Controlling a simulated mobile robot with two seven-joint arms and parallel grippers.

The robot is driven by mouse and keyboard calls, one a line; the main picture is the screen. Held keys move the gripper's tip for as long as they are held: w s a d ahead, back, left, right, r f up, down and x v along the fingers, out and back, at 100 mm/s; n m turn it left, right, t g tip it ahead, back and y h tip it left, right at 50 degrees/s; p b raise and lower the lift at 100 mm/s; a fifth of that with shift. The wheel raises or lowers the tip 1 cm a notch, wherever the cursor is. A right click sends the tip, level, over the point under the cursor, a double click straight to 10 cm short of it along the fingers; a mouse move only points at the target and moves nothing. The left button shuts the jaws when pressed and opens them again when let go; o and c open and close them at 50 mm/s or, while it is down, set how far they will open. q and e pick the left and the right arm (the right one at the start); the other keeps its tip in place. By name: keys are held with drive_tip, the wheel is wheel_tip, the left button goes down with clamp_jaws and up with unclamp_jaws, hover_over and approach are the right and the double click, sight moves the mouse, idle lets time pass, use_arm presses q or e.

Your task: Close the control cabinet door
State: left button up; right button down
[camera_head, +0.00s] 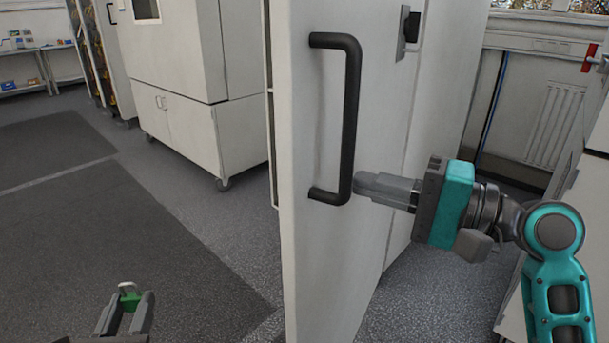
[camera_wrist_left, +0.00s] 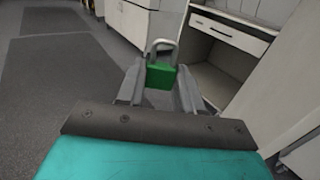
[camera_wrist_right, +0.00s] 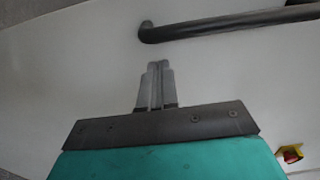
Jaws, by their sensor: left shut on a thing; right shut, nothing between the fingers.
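The control cabinet door (camera_head: 315,240) stands open in the head view, its edge toward me, with a black bar handle (camera_head: 351,115) on its face. My right gripper (camera_head: 360,188) is shut and empty, its tips beside the lower end of the handle. In the right wrist view its fingertips (camera_wrist_right: 158,66) point at the white door face below the handle (camera_wrist_right: 225,27); contact is unclear. My left gripper (camera_head: 128,305) is shut on a green padlock (camera_head: 130,299) with a metal shackle. The padlock also shows in the left wrist view (camera_wrist_left: 161,75).
A white cabinet on casters (camera_head: 195,125) stands behind at the left. The left wrist view shows an open white compartment with a drawer (camera_wrist_left: 228,32). The grey floor (camera_head: 130,220) left of the door is clear. A red and yellow button (camera_wrist_right: 290,154) shows in the right wrist view.

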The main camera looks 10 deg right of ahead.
sight(324, 172)
drive_tip(key=shift+x, duration=2.05)
drive_tip(key=shift+w+a, duration=0.1)
drive_tip(key=shift+w, duration=0.05)
